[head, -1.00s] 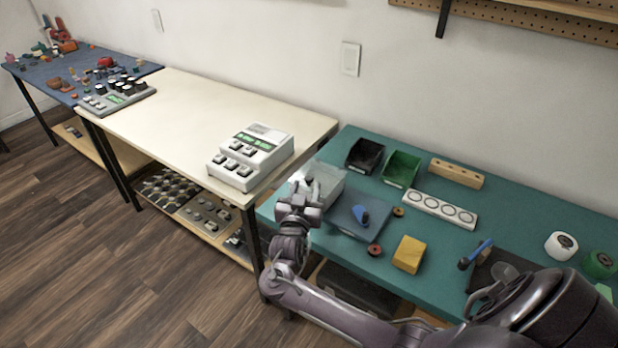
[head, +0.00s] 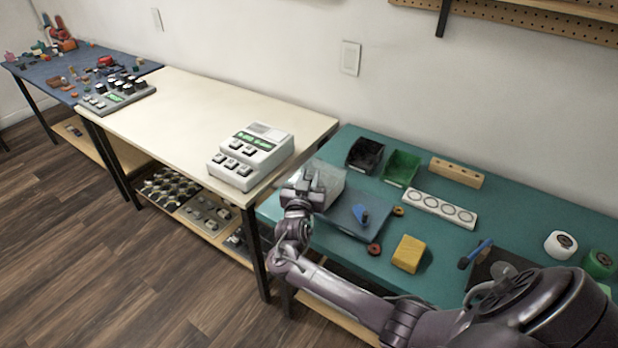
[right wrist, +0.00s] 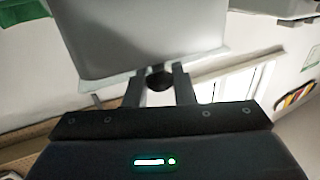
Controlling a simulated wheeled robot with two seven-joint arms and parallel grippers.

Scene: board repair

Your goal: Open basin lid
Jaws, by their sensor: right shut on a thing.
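The grey basin (head: 333,180) stands at the left end of the green table. My right gripper (head: 306,183) is at its near left side and hides part of it. In the right wrist view a flat grey panel, apparently the lid (right wrist: 140,35), fills the upper middle. A dark round knob (right wrist: 159,78) at its edge sits between the fingers of my right gripper (right wrist: 160,85), which is shut on it. I cannot tell from the head view how far the lid is raised. My left gripper is not in view.
A blue-grey mat (head: 345,217) with a blue tool lies right of the basin. Black (head: 365,154) and green (head: 402,166) bins stand behind. A white keyed device (head: 250,157) is on the neighbouring cream table. A yellow block (head: 408,254) is near the front.

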